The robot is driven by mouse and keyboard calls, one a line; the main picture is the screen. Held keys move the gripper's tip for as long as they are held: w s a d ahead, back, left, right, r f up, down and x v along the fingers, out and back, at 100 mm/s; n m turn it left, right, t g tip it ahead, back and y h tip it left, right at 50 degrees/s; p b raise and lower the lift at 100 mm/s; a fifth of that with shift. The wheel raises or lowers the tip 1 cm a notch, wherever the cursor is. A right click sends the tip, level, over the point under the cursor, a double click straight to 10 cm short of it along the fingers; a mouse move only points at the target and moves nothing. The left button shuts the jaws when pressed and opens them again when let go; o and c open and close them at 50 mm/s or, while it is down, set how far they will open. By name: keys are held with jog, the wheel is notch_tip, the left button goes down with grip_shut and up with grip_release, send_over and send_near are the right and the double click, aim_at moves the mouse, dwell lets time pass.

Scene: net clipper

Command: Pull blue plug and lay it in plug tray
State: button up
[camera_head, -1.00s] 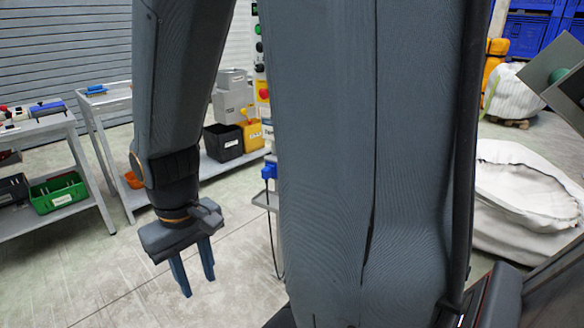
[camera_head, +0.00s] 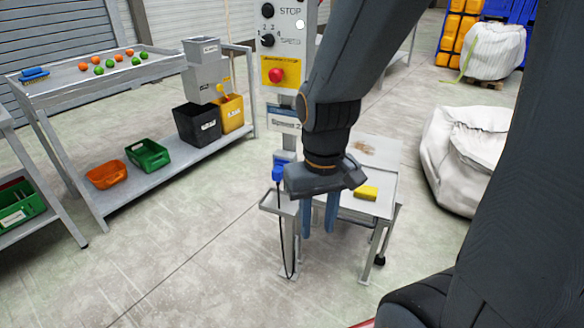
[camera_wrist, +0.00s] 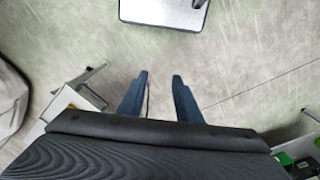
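The blue plug (camera_head: 278,172) sits on the front of the control post, just below its label, with a dark cable (camera_head: 281,240) looping down from it. My gripper's body partly covers the area beside it. The small grey plug tray (camera_head: 268,209) is fixed to the post below the plug and looks empty where it shows. My gripper (camera_head: 318,232) points down, to the right of the plug and tray, with its two blue fingers apart and nothing between them. The wrist view also shows the open fingers (camera_wrist: 160,76) over bare floor; the plug is not recognisable there.
The control panel (camera_head: 287,45) with a red stop button stands above the plug. A small table (camera_head: 384,180) with a yellow block (camera_head: 366,192) is right behind my gripper. A shelf rack (camera_head: 100,80) stands left and a white sack (camera_head: 465,150) right. The left floor is clear.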

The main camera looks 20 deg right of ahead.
jog(key=shift+a, duration=0.1)
jog(key=o, duration=0.8)
jog(key=w+a+f+m+t+b, duration=0.1)
jog(key=w+a+f+m, duration=0.1)
jog(key=w, duration=0.2)
jog(key=w+a+f+m+t+b, duration=0.1)
jog(key=w+a+f+t+b, duration=0.1)
jog(key=w, duration=0.3)
jog(key=w+a+f+m+t+y+b, duration=0.1)
jog(key=w+a+f+m+b, duration=0.1)
jog(key=w, duration=0.3)
jog(key=shift+w+f+m, duration=0.2)
jog(key=shift+f+m, duration=0.1)
jog(key=shift+f, duration=0.3)
jog(key=m+t+h+b, duration=1)
jog(key=m+h+b, duration=0.3)
jog(key=m, duration=0.8)
send_near(279, 173)
jog(key=shift+w+d+f, duration=0.15)
jog(key=shift+w+f, duration=0.35)
jog(key=shift+w, duration=0.2)
jog(key=shift+w+d+f, duration=0.15)
jog(key=shift+w+f, duration=0.3)
jog(key=shift+w, duration=0.3)
jog(key=shift+w+d, duration=0.1)
